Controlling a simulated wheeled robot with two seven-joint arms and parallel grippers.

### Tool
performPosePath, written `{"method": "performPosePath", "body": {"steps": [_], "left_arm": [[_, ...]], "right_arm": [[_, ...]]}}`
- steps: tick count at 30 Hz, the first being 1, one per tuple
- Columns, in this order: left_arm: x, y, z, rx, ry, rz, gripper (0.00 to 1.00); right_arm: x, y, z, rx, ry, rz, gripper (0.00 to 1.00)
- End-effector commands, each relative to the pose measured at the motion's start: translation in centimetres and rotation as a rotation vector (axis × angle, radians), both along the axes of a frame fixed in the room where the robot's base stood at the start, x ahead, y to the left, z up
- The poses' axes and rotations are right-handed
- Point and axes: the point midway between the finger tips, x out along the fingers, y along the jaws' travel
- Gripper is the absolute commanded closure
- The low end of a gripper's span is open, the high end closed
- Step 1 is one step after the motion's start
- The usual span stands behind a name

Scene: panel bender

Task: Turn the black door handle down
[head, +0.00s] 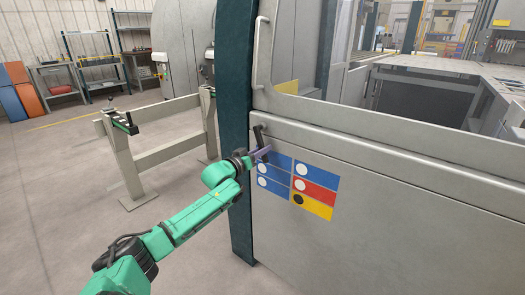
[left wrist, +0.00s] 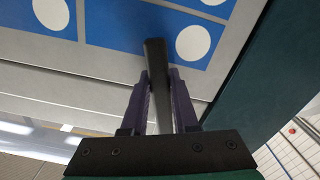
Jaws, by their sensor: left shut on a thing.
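The black door handle (head: 259,134) is on the grey machine door (head: 380,190), near its left edge and just above the blue sign stickers. It points roughly up and down in the head view, and its lower part is partly hidden by my gripper. My left gripper (head: 263,154), with purple fingers, is at the handle. In the left wrist view the dark handle bar (left wrist: 157,65) runs between the two fingers of the gripper (left wrist: 158,80), which are shut on it. My right gripper is in neither view.
Blue, red and yellow stickers (head: 315,190) are on the door panel beside the gripper. A dark green post (head: 236,90) stands just left of the door. A pale grab bar (head: 259,55) is above the handle. A low beige barrier (head: 165,150) stands further left on open floor.

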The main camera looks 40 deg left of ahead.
Motion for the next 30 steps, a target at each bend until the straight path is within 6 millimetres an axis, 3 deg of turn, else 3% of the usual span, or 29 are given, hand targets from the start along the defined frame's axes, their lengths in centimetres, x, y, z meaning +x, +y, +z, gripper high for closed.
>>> {"method": "performPosePath", "body": {"steps": [3,4,6,19,30], "left_arm": [[0.0,0.1,-0.1,0.005,0.003,0.002,1.0],[0.0,0.1,-0.1,0.006,0.003,0.002,0.61],[0.0,0.1,-0.1,0.005,0.003,0.002,0.43],[-0.6,0.0,-0.1,0.0,0.003,0.0,0.43],[-5.8,-0.1,-0.1,0.003,0.006,0.001,0.43]], "right_arm": [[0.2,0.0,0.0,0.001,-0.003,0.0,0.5],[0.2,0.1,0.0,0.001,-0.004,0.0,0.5],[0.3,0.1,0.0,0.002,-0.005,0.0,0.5],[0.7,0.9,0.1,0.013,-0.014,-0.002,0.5],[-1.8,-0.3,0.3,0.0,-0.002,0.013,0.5]]}}
